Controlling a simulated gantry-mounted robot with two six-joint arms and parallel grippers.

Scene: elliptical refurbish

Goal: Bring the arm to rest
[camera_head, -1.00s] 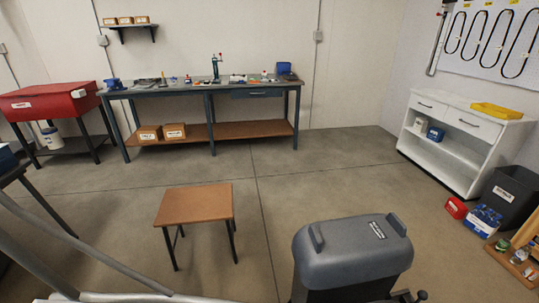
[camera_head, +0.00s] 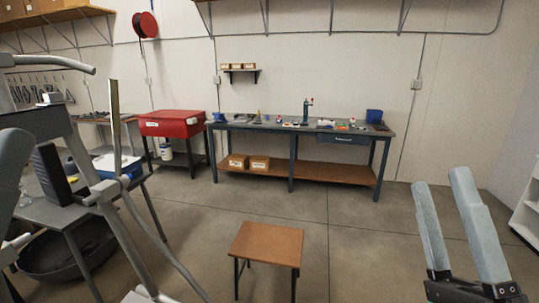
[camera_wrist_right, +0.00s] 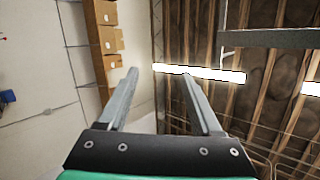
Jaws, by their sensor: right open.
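My right gripper (camera_head: 445,195) stands at the lower right of the head view with its two pale grey fingers pointing up and apart. It is open and nothing is between the fingers. In the right wrist view the same gripper (camera_wrist_right: 160,85) shows both fingers apart, with the wall and the ceiling beyond them. My left gripper is not in view.
A small brown-topped table (camera_head: 265,243) stands on open floor ahead. Grey tubular equipment (camera_head: 137,226) and a cluttered table (camera_head: 52,203) fill the left side.

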